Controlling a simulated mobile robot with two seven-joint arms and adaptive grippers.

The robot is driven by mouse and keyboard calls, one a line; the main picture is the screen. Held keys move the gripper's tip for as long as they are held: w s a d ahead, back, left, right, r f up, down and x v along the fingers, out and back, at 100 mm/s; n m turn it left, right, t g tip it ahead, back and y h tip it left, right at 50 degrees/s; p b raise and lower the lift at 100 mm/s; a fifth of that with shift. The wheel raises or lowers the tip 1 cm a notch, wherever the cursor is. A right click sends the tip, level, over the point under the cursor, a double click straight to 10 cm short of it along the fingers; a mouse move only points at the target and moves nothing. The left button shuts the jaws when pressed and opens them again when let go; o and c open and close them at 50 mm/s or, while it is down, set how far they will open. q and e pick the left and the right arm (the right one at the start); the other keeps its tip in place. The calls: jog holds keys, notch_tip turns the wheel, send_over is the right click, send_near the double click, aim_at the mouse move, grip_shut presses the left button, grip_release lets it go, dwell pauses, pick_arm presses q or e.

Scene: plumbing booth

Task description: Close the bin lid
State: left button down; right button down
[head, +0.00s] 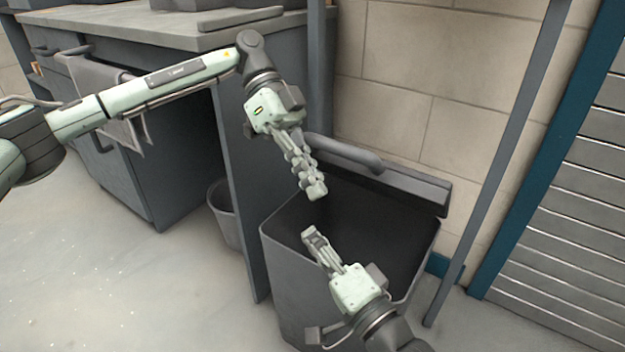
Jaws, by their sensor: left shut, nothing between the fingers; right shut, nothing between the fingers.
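The grey bin (287,262) stands on the floor beside the bench, with its dark inside showing. Its lid (412,186) is open, raised along the back rim near the wall, with a bar-like handle (345,153) along it. My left gripper (318,192) is shut and empty, above the bin's opening and in front of the lid. My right gripper (310,234) is shut and empty, over the near part of the opening. My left wrist covers the left end of the lid, and my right arm hides part of the bin's front rim.
A grey bench (180,30) with a cloth (105,88) over a rail stands to the left. A small bucket (224,205) sits under it. A grey post (500,150) and a slatted shutter (565,220) are at the right. The floor at the left is clear.

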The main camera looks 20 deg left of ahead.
dwell(0.3)
jog(key=c, duration=1.4)
grip_release()
